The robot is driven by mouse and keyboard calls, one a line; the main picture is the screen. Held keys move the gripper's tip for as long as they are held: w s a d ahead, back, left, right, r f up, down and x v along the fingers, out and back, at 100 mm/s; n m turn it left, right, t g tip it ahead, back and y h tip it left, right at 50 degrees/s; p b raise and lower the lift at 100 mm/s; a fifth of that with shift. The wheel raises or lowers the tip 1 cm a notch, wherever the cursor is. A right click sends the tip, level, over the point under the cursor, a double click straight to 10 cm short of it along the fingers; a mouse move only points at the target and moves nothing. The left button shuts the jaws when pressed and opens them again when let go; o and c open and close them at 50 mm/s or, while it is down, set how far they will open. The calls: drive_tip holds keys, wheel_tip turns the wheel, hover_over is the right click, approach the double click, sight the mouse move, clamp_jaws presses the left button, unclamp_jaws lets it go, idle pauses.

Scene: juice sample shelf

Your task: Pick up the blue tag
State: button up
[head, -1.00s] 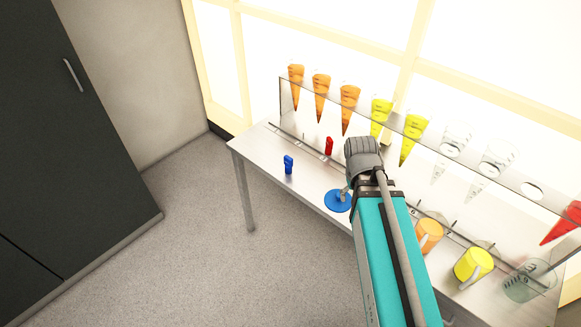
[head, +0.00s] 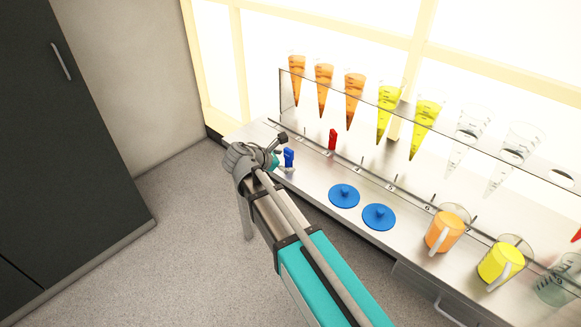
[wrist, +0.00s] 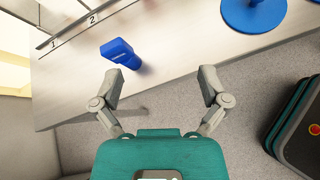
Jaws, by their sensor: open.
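The blue tag (head: 289,157) stands upright on the metal table near its left front edge. In the wrist view the blue tag (wrist: 122,53) lies just beyond the left fingertip, left of the middle between the fingers. My gripper (wrist: 162,78) is open and empty, with its fingers apart at the table's front edge. In the head view my gripper (head: 283,155) is at the left end of the table, right by the tag. I cannot tell whether a finger touches the tag.
A red tag (head: 332,139) stands behind. Two blue lidlike discs (head: 344,195) lie to the right, then an orange jug (head: 444,232) and a yellow jug (head: 501,262). A clear rack (head: 400,125) holding several cones runs along the back. Floor is open in front.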

sight(287, 152)
drive_tip(key=a+n+t+b, duration=0.1)
drive_tip(key=a+n+t, duration=0.1)
drive_tip(key=a+n, duration=0.2)
drive_tip(key=a, duration=0.3)
drive_tip(key=shift+w+a+n+t+b, duration=0.2)
drive_tip(key=shift+w+n+t+b, duration=0.1)
drive_tip(key=shift+t+b, duration=0.1)
drive_tip(key=shift+w+d, duration=0.1)
drive_tip(key=b+x, duration=0.3)
drive_tip(key=x, duration=0.4)
drive_tip(key=shift+d+f, duration=0.1)
drive_tip(key=shift+w+d+f, duration=0.15)
drive_tip(key=shift+w+d, duration=0.25)
drive_tip(key=shift+w, duration=0.1)
